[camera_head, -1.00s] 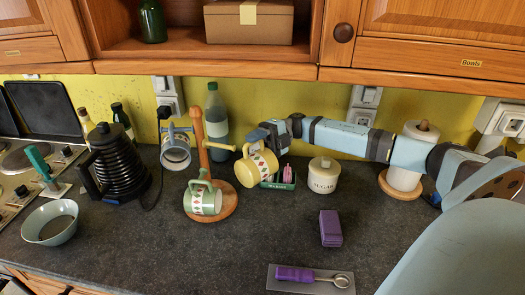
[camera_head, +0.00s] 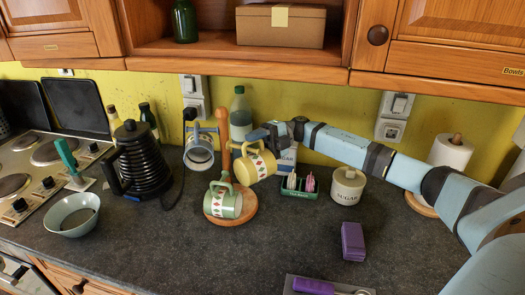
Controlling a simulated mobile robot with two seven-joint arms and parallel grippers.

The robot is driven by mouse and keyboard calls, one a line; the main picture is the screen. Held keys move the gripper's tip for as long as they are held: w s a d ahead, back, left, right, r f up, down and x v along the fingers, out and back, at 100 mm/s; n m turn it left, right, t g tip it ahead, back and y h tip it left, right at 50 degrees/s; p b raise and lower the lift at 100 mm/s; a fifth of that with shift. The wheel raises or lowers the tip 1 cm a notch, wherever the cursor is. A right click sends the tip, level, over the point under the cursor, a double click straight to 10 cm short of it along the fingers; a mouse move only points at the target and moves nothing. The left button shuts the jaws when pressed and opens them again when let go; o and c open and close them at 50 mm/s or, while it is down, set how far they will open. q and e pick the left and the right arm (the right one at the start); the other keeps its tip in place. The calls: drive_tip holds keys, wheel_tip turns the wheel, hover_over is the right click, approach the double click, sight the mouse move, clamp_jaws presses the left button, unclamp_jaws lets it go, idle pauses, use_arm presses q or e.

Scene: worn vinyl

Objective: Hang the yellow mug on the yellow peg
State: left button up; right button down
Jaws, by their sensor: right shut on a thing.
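The yellow mug (camera_head: 260,168), with a red-and-green diamond band, is beside the upper part of the wooden mug tree's post (camera_head: 226,160). My right gripper (camera_head: 262,136) is shut on the mug at its upper side, near the handle, and holds it above the counter. The yellow peg is hidden behind the mug and its handle, so I cannot tell whether the handle is around it. A green mug (camera_head: 225,205) is low on the tree's front, above its round base (camera_head: 247,212). A blue-grey mug (camera_head: 199,157) is at the tree's left. My left gripper is not in view.
A black kettle (camera_head: 143,163) stands left. The front counter is mostly clear around a purple box (camera_head: 352,241).

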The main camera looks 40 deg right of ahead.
drive_tip(key=shift+w+a, duration=0.15)
drive_tip(key=shift+w, duration=0.15)
drive_tip(key=shift+w+f+b, duration=0.1)
drive_tip(key=shift+f+b, duration=0.25)
drive_tip(key=shift+f, duration=0.05)
drive_tip(key=shift+c, duration=1.6)
unclamp_jaws()
drive_tip(key=shift+d+b, duration=0.65)
drive_tip(key=shift+d, duration=0.9)
